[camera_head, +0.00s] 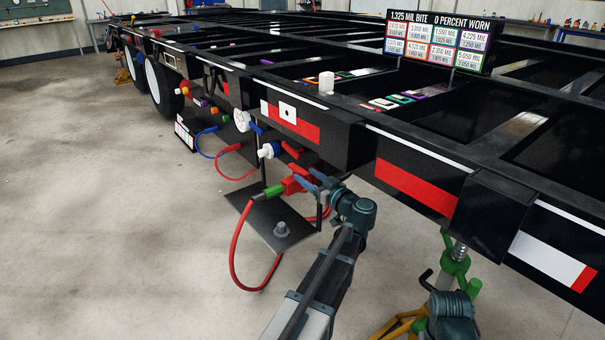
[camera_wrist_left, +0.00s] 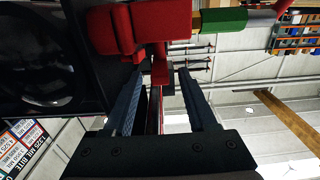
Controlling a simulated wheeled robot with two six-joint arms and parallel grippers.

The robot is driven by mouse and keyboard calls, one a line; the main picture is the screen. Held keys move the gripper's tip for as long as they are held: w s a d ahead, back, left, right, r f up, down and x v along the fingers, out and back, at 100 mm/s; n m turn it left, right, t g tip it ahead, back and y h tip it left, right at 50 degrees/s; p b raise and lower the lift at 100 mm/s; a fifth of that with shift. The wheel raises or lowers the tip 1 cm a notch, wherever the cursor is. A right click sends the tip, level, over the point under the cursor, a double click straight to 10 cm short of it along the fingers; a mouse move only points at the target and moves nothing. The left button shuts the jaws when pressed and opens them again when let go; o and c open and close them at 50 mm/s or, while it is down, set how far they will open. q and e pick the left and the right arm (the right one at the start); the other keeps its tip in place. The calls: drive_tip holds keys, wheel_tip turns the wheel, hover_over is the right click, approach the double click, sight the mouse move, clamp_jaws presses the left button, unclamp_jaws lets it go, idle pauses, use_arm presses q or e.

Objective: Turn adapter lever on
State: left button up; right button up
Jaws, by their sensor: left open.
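The red adapter (camera_head: 297,181) is on a black plate below the trailer's side rail, with a green connector (camera_head: 273,191) and red hose on its left. My left gripper (camera_head: 311,181) is open beside the adapter's right side. In the left wrist view, the red adapter (camera_wrist_left: 150,24) fills the top, with the green connector (camera_wrist_left: 221,20) to its right. A red lever-like part (camera_wrist_left: 160,66) extends down toward the open left fingertips (camera_wrist_left: 166,78); contact cannot be told. A dark part of my right arm shows low right in the head view; its jaws cannot be made out.
The trailer frame (camera_head: 400,140) runs along the right and back. The black plate (camera_head: 270,222) with a bolt juts out below the adapter. A red hose (camera_head: 234,250) loops beneath. A green and yellow stand (camera_head: 455,265) is low right. The floor (camera_head: 110,220) at left is clear.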

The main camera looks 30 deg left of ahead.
use_arm(q)
drive_tip(key=shift+x, duration=1.5)
clamp_jaws()
